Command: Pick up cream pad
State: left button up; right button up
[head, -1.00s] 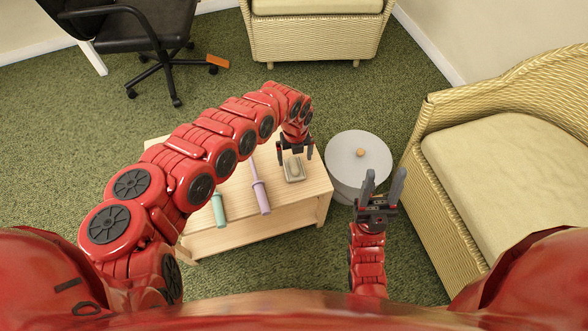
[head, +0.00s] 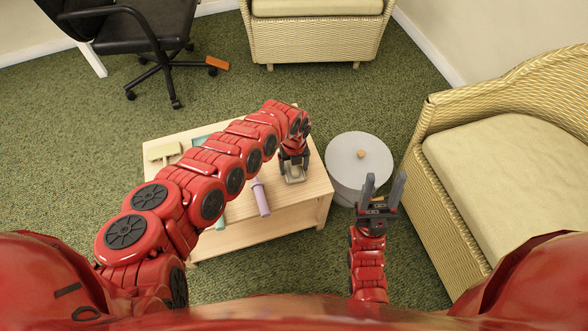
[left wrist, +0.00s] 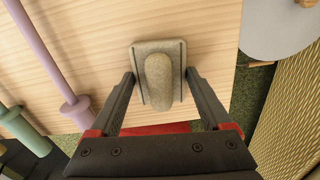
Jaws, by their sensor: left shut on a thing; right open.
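The cream pad (head: 294,178) is a small flat block with a rounded grip on top, near the right end of the wooden table (head: 307,200). In the left wrist view the pad (left wrist: 158,80) lies between my fingers, one at each side edge. My left gripper (head: 294,168) points down over it and is shut on it. The pad appears to be at the tabletop; I cannot tell if it is lifted. My right gripper (head: 384,188) is open and empty, to the right of the table, in front of the grey round container.
A purple-handled tool (head: 262,198) and a mint-green one (head: 220,223) lie left of the pad. Another cream item (head: 163,152) is at the table's left end. A grey round lidded container (head: 358,160) stands right of the table, beside a wicker armchair (head: 500,170).

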pick_arm(q)
jog(key=shift+c, duration=0.9)
jog(key=shift+r, duration=0.1)
notch_tip(320, 180, up, 4)
jog(key=shift+a+r+p, duration=0.1)
jog(key=shift+a+p, duration=0.05)
jog(key=shift+p, duration=0.65)
jog(key=s+p, duration=0.1)
jog(key=s, duration=0.1)
jog(key=s+p, duration=0.1)
jog(key=s, duration=0.2)
jog(key=s+p, duration=0.1)
jog(key=s, duration=0.2)
jog(key=shift+a+r, duration=0.15)
jog(key=shift+r, duration=0.1)
jog(key=s+p, duration=0.5)
jog(key=s, duration=0.3)
